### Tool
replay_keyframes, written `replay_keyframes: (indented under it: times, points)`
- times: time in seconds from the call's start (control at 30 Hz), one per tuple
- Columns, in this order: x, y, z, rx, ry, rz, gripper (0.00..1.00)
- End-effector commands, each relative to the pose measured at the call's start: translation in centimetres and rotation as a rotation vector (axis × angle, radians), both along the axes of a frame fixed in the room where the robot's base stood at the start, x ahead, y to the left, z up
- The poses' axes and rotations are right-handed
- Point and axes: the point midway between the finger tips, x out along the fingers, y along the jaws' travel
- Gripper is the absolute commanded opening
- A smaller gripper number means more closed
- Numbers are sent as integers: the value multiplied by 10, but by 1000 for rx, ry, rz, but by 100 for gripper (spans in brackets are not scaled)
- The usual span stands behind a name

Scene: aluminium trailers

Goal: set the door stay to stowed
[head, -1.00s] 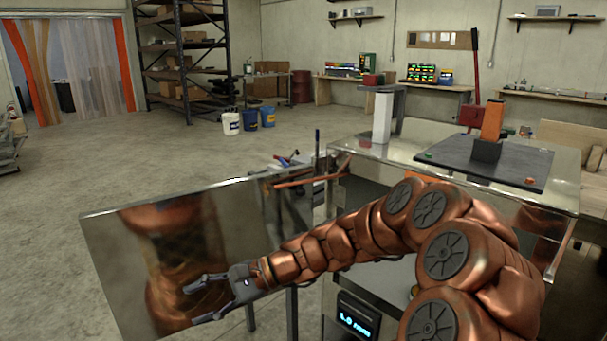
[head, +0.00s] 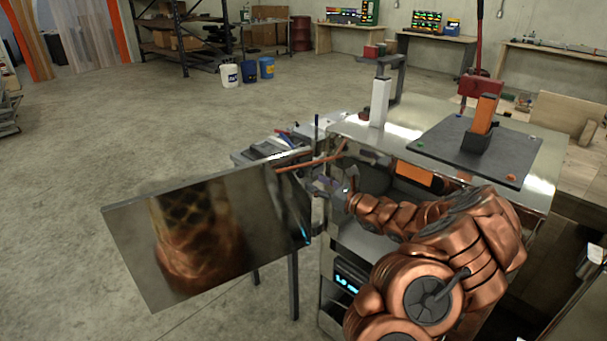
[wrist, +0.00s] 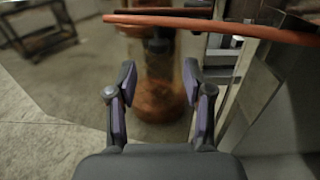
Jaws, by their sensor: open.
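The door stay is an orange bar (head: 310,162) that spans from the top of the open door (head: 215,230) towards the cabinet (head: 400,140). In the wrist view the bar (wrist: 215,25) crosses the top of the picture, beyond my fingertips. My gripper (wrist: 160,85) is open, with nothing between its fingers. In the head view my gripper (head: 335,186) is by the door opening, just below the bar's right end and apart from it. The door is a shiny panel swung out to the left. My arm hides part of the cabinet's inside.
A dark plate (head: 475,150) with an orange block (head: 485,113) lies on the cabinet top, beside a white post (head: 380,102). A table with tools (head: 265,150) stands behind the door. Floor to the left is clear, with several buckets (head: 249,71) farther back.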

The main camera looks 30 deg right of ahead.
Motion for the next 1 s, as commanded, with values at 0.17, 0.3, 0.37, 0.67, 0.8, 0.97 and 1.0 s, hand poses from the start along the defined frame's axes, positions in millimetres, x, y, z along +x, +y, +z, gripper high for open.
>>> replay_keyframes:
  times: [0.17, 0.3, 0.37, 0.67, 0.8, 0.97, 1.0]
  points:
    - [23, 7, 1, -4, 2, 3, 51]
    - [39, 12, 2, -4, 0, 5, 51]
    - [45, 13, 2, -4, 0, 5, 51]
    - [58, 16, 1, -4, -2, 2, 51]
    - [58, 16, 1, -4, -2, 2, 51]
    - [58, 16, 1, -4, -2, 2, 44]
    - [58, 16, 1, -4, -1, 2, 40]
